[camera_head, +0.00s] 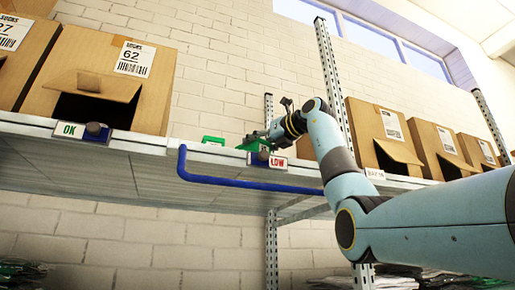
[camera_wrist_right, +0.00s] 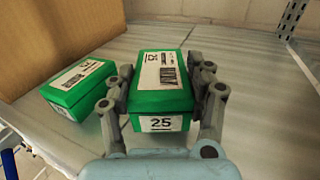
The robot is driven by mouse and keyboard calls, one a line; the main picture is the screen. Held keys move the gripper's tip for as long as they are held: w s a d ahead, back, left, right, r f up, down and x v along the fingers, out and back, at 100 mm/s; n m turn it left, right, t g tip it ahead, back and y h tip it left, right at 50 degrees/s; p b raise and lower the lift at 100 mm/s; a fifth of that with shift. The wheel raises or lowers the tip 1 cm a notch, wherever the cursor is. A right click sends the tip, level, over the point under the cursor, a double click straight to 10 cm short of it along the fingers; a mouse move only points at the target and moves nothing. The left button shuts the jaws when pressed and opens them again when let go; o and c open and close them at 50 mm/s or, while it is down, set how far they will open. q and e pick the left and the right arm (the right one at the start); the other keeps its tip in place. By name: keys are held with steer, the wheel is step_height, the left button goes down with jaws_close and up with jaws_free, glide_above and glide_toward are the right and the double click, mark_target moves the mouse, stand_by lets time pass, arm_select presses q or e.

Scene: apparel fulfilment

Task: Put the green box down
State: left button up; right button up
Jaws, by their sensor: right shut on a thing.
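The green box (camera_wrist_right: 162,98) has a white top label and a "25" tag on its near end. In the right wrist view my right gripper (camera_wrist_right: 162,88) has its fingers closed on both long sides of it. The box is upright, at or just above the grey shelf surface; I cannot tell if it touches. In the head view my right gripper (camera_head: 283,127) is at the shelf edge, with part of the green box (camera_head: 256,143) showing behind the LOW sign. My left gripper is not in view.
Another green box (camera_wrist_right: 78,88) lies just left of the held one, beside a cardboard carton. The shelf (camera_wrist_right: 240,60) is clear to the right. A LOW sign (camera_head: 278,162), an OK sign (camera_head: 69,130) and a blue rail (camera_head: 240,183) line the front edge. Cartons (camera_head: 100,80) stand on both sides.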

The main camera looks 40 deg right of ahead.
steer(key=shift+d+f, duration=0.1)
steer(key=shift+f, duration=0.75)
steer(key=shift+w+f, duration=0.1)
steer(key=shift+f, duration=0.4)
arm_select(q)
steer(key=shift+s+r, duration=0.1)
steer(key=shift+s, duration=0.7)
